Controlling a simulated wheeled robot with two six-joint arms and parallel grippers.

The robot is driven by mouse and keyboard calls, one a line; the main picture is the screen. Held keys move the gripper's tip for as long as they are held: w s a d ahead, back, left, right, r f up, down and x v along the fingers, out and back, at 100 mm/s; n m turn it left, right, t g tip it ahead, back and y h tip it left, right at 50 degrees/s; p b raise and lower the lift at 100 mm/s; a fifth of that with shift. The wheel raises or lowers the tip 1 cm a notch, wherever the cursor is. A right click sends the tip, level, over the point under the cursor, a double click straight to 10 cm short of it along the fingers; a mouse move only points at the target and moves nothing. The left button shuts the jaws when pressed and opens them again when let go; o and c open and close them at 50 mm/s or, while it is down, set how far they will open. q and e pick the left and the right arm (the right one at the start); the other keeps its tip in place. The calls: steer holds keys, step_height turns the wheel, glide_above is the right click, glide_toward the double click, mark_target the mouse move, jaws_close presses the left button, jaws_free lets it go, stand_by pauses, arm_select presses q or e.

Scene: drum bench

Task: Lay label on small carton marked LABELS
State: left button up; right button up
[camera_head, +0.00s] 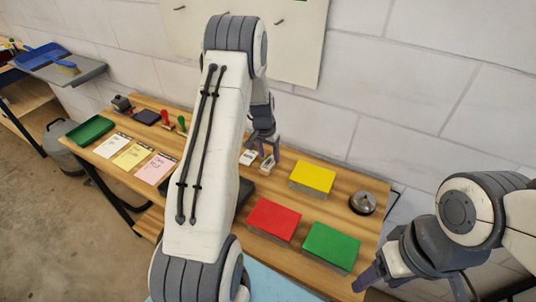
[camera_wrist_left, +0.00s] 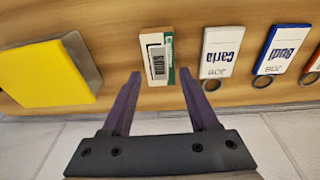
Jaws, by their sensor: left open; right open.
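A small white carton (camera_wrist_left: 170,42) with a green edge stands on the bench in the left wrist view. A white piece with a black barcode (camera_wrist_left: 152,58) covers most of its face and looks like a label; I cannot tell if it is separate from the carton. Its print is too small to read. The carton also shows as a small white block (camera_head: 267,163) in the head view. My left gripper (camera_wrist_left: 160,76) is open, its fingertips on either side of the carton's near end, with no clear grip on it. My right gripper (camera_head: 412,284) is open and empty at the lower right.
Yellow (camera_head: 313,176), red (camera_head: 273,218) and green (camera_head: 331,246) boxes stand right of the carton in the head view, with a bell (camera_head: 362,202) beyond. Name tags, Carla (camera_wrist_left: 222,45) and Budi (camera_wrist_left: 284,45), lie beside the carton. My left arm hides the bench middle.

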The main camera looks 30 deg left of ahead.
arm_select(q)
step_height(320, 180, up, 15)
steer(key=s+p, duration=0.1)
steer(key=shift+s+p, duration=0.3)
stand_by(0.7)
steer(key=shift+r, duration=0.1)
stand_by(0.6)
